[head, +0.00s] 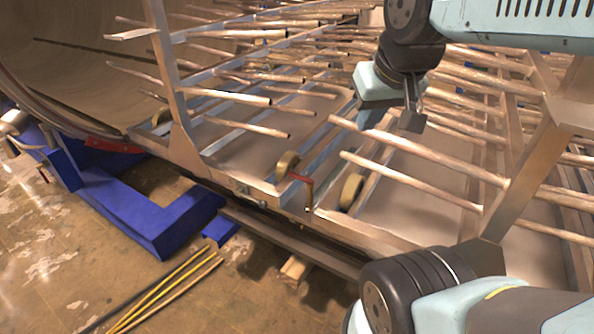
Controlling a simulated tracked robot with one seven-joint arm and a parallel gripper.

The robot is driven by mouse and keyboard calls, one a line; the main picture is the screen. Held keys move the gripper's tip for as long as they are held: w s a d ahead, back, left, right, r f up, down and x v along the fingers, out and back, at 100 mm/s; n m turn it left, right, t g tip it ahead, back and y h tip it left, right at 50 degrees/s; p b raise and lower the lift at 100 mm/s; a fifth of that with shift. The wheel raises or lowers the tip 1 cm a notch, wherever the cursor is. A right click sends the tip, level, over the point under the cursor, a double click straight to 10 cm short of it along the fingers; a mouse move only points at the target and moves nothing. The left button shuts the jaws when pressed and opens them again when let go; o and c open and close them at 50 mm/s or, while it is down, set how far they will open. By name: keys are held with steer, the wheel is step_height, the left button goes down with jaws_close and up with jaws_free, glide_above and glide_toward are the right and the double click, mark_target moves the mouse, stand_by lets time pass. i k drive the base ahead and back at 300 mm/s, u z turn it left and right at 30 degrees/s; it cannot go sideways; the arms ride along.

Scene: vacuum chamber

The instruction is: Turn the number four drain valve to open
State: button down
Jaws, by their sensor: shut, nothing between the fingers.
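My gripper (410,119) hangs at the upper right, above the rack's tubes and apart from the red handle. Its fingers are shut and hold nothing. My wrist partly hides the tubes behind it.
Long metal tubes (420,182) jut from the rack toward the front. Tan wheels (352,190) sit by the rail. A slanted metal post (520,180) stands right. A blue frame (150,225) and yellow rods (175,285) lie left on the floor.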

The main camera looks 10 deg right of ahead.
mark_target(295, 176)
steer(key=z, duration=0.05)
steer(key=k, duration=1.1)
steer(key=u, duration=0.55)
steer(key=i, duration=1.65)
steer(key=z, duration=0.25)
